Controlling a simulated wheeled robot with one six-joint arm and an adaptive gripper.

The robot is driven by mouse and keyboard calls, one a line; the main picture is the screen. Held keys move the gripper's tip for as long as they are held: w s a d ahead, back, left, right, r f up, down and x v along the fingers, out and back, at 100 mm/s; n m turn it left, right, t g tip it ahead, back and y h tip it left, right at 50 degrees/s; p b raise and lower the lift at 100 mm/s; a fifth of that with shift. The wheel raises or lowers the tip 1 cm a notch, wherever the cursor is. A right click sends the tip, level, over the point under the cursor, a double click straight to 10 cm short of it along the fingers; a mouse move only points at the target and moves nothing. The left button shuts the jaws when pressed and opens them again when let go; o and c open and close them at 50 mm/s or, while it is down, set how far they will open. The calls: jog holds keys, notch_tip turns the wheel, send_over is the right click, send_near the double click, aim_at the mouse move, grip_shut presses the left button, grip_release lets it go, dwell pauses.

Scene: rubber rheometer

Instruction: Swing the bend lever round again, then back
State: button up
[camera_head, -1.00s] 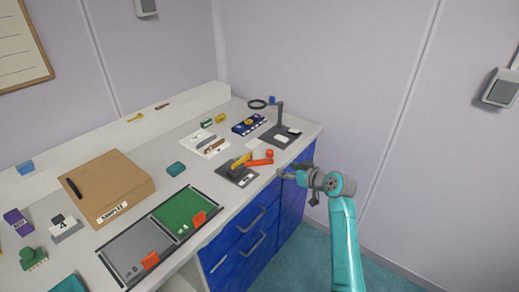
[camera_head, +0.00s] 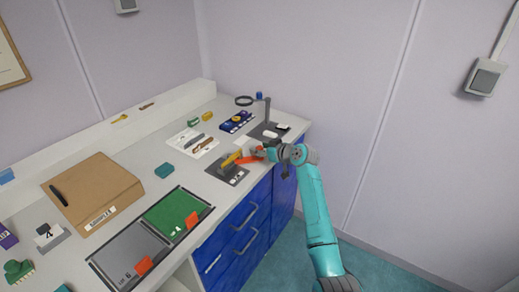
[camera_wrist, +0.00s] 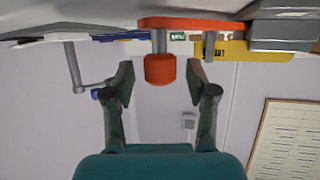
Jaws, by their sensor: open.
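The bend lever (camera_head: 250,157) is an orange arm on a small dark base plate (camera_head: 228,175) near the bench's front edge. In the wrist view, which looks upside down, the lever arm (camera_wrist: 185,22) crosses the top and its red-orange knob (camera_wrist: 160,69) hangs on a grey stem. My gripper (camera_head: 264,153) is at the lever's right end in the head view. Its two fingers (camera_wrist: 160,80) are open, one each side of the knob, with gaps visible. A yellow strip (camera_wrist: 262,51) is mounted beside the lever. The knob is mostly hidden by my gripper in the head view.
A white tray with sample pieces (camera_head: 193,144), a dark blue panel (camera_head: 236,121), a green mat (camera_head: 172,216) and a cardboard box (camera_head: 93,190) are on the bench. Blue drawers (camera_head: 243,230) lie below; the floor at right is clear.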

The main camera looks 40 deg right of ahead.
jog(key=shift+w+a+f, duration=0.1)
jog(key=shift+w+f, duration=0.1)
jog(key=shift+w, duration=0.25)
grip_shut()
